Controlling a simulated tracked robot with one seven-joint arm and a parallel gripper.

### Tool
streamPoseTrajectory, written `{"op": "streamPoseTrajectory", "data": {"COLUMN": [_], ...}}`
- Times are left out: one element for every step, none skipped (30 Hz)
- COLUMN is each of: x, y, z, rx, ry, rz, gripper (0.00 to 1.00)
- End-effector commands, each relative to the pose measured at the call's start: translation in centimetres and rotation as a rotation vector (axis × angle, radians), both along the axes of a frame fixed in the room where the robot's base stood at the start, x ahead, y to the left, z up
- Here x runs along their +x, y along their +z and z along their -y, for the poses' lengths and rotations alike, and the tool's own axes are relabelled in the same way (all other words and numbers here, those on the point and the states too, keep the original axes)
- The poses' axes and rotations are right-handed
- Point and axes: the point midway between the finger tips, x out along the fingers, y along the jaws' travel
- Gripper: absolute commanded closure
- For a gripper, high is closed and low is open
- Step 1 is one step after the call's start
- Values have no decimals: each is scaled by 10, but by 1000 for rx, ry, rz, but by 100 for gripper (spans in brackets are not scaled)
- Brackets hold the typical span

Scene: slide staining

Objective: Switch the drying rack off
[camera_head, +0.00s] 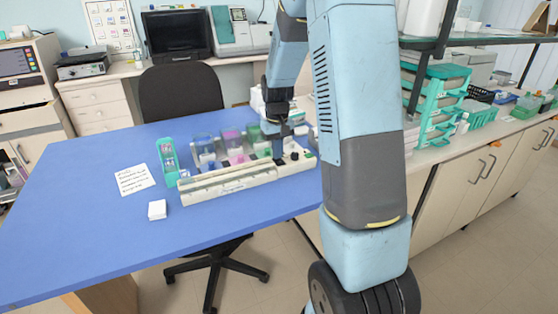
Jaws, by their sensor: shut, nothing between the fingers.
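A long, low cream-coloured unit (228,185), which looks like the drying rack, lies along the front of the staining set on the blue table. Behind it stand several jars with clear, pink and green contents. A small dark knob or switch (294,156) shows at the set's right end; its setting is too small to tell. My gripper (279,156) points down over the right part of the set, just left of that knob. It is shut and empty. Whether its tips touch anything cannot be told. My arm comes from the right and hides what lies behind it.
A green slide holder (168,160) stands left of the set, with a written paper (134,179) and a small white box (157,210) nearby. The blue table (70,215) is clear at left and front. A black chair (180,92) stands behind it.

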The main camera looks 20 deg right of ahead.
Motion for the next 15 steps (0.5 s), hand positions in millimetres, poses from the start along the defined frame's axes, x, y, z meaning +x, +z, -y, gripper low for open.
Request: {"op": "streamPoseTrajectory", "data": {"x": [-1, -1, -1, -1, -1, 0, 0, 0, 0, -1, -1, 0, 0, 0, 0], "y": [-1, -1, 0, 2, 3, 6, 8, 10, 12, 14, 16, 19, 21, 23, 26], "z": [0, 0, 0, 0, 0, 0, 0, 0, 0, 0, 0, 0, 0, 0, 0], "rx": [0, 0, 0, 0, 0, 0, 0, 0, 0, 0, 0, 0, 0, 0, 0], "ry": [0, 0, 0, 0, 0, 0, 0, 0, 0, 0, 0, 0, 0, 0, 0], "rz": [-2, -2, -2, -2, -1, -1, -1, -1, -1, -2, -2, -1, 0, 0, 0], "gripper": [100, 100, 100, 100, 100, 100, 100, 100, 100, 100, 100, 100, 100, 100, 100]}}
